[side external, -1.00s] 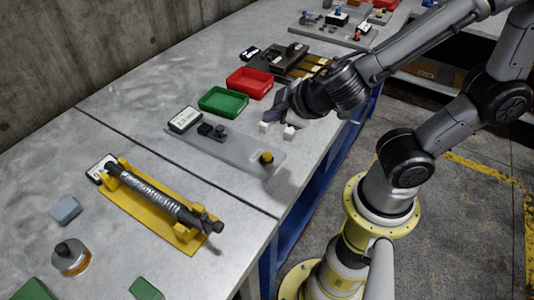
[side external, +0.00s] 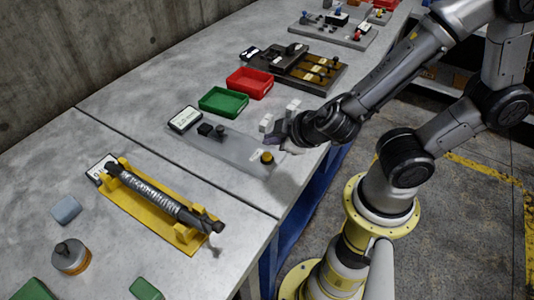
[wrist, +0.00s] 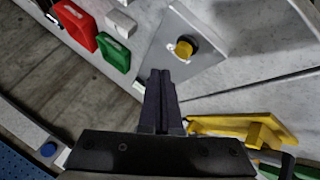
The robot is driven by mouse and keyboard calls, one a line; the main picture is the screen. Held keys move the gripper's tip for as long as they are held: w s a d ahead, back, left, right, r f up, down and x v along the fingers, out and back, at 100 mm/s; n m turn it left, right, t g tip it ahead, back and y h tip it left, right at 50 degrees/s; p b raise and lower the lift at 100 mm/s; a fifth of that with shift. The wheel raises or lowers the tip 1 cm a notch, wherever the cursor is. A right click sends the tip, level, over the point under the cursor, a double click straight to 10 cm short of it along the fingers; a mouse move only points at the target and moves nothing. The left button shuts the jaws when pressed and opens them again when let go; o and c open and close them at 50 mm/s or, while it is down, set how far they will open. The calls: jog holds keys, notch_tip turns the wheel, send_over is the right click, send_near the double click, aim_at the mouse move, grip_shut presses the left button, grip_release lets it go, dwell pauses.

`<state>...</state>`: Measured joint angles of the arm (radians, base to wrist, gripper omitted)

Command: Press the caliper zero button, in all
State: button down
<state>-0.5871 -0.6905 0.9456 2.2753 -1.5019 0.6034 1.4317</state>
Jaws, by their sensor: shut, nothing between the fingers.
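A yellow round button (side external: 267,157) on a dark base sits at the near right end of a long grey plate (side external: 238,153). I take it for the zero button, though no caliper is clearly recognisable. A small display (side external: 185,119) stands at the plate's far end. My gripper (side external: 274,141) is shut and empty, low beside the button on its far side. In the wrist view, the closed dark fingertips (wrist: 160,74) show below and left of the yellow button (wrist: 184,50), apart from it in the picture. Whether the fingertips touch the plate cannot be told.
A yellow fixture (side external: 165,208) holding a dark threaded tool lies nearer. Green (side external: 223,101) and red (side external: 250,82) trays stand behind the plate. White blocks (side external: 266,123) stand close to my gripper. The table's right edge runs just beside my arm.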

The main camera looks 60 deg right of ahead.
jog(key=shift+f, duration=0.95)
jog(key=shift+f, duration=0.1)
dwell(1.4)
jog(key=shift+f, duration=0.3)
jog(key=shift+f, duration=0.5)
dwell(0.7)
jog(key=shift+r, duration=0.9)
jog(key=shift+r, duration=0.1)
jog(key=shift+r, duration=2.4)
